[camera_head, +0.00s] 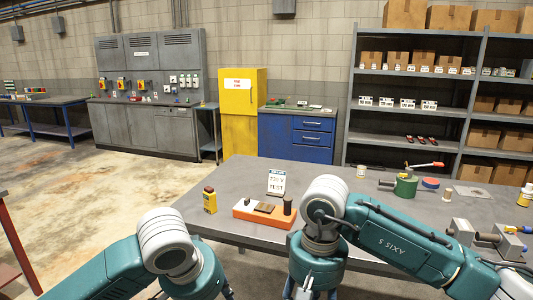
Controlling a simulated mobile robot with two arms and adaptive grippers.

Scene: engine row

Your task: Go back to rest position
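My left arm comes in from the lower left, and its wrist bends down in front of the table. My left gripper (212,294) is at the bottom edge, mostly cut off. My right arm reaches in from the right over the table's front, with its wrist pointing down. My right gripper (308,291) shows only in part at the bottom edge. I cannot tell whether either gripper is open or shut. No held object shows at either one.
The grey table (235,176) bears a yellow bottle (210,200), an orange block (262,219), a white sign (276,183), a green cylinder (405,186) and a grey vise-like fixture (485,238). Cabinets and shelves (410,105) stand behind. The floor at left (90,190) is clear.

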